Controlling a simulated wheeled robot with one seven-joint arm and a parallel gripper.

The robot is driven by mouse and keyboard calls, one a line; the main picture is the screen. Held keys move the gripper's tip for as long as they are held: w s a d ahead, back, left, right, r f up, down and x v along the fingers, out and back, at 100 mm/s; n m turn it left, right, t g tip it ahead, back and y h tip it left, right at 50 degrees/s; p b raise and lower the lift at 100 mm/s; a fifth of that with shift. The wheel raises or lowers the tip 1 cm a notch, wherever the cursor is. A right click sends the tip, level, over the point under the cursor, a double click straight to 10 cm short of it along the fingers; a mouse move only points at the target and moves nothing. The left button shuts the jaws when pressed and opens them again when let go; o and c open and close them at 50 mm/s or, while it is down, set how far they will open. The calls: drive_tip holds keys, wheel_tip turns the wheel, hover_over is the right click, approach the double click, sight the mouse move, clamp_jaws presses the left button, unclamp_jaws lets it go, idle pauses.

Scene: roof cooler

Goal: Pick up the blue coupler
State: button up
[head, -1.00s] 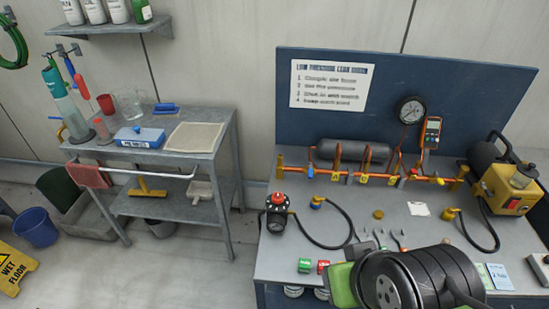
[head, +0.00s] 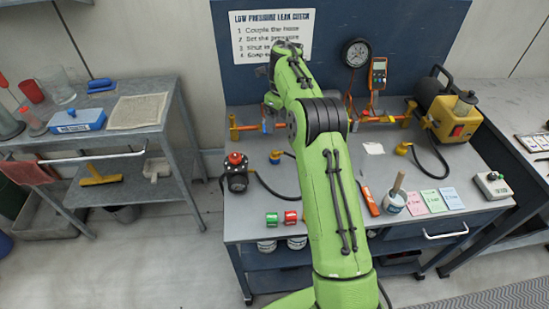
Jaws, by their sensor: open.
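My green arm rises from the bottom middle and reaches over the bench to the right of the coupler. The far end of my arm is up by the blue back panel. I cannot make out my gripper or its fingers there; the arm links hide that area.
The regulator (head: 236,175) stands close by the coupler. Green (head: 271,218) and red (head: 291,218) pieces lie at the front edge. The orange pipe manifold (head: 243,129) runs behind. A yellow pump (head: 456,120) stands at right. A cup (head: 392,202) and cards are right of my arm.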

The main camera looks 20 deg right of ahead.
sight(275, 151)
drive_tip(key=shift+m, duration=0.3)
drive_tip(key=f+b, duration=0.1)
drive_tip(key=f, duration=0.3)
drive_tip(key=f+b, duration=0.1)
drive_tip(key=f, duration=0.2)
drive_tip(key=w+f+b, duration=0.1)
drive_tip(key=f, duration=0.3)
drive_tip(key=shift+w+a+f, duration=0.1)
drive_tip(key=shift+a+f, duration=0.1)
drive_tip(key=shift+f, duration=0.15)
drive_tip(key=f, duration=0.3)
drive_tip(key=f+b, duration=0.1)
drive_tip(key=shift+w+f, duration=0.3)
drive_tip(key=shift+f, duration=0.1)
drive_tip(key=shift+r, duration=0.15)
drive_tip(key=shift+c, duration=0.5)
drive_tip(key=c, duration=1.1)
wheel_tip(275, 151, up, 10)
drive_tip(key=p, duration=0.2)
drive_tip(key=shift+p, duration=0.35)
